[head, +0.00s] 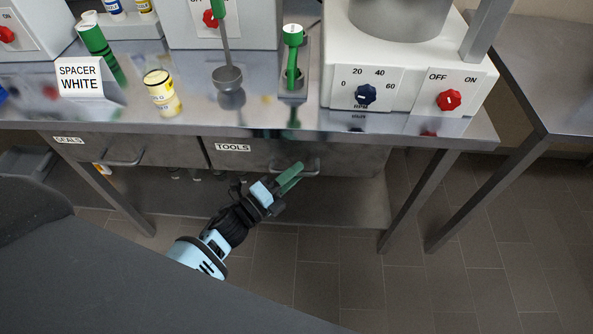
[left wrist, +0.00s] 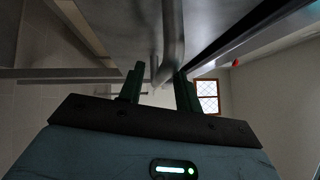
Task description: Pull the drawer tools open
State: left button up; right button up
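The drawer labelled TOOLS (head: 345,160) is a grey metal front under the bench top, and it looks shut, level with its neighbour. Its bar handle (head: 312,171) is partly hidden behind my left gripper. My left gripper (head: 296,172) has green fingers and is at the handle from below and in front. In the left wrist view the two fingers (left wrist: 160,85) stand apart. The handle bar (left wrist: 171,40) runs toward the gap between them, close to the right finger; I cannot tell if they touch. My right gripper is not in view.
A drawer labelled SEALS (head: 150,150) is to the left. The bench top (head: 200,105) above carries a stirrer with red and blue knobs, a ladle, bottles and a SPACER WHITE card (head: 80,77). Bench legs (head: 420,200) stand at the right. The tiled floor there is clear.

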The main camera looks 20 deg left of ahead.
pick_arm(q)
jog(key=shift+w+d, duration=0.3)
jog(key=shift+w, duration=0.25)
grip_shut()
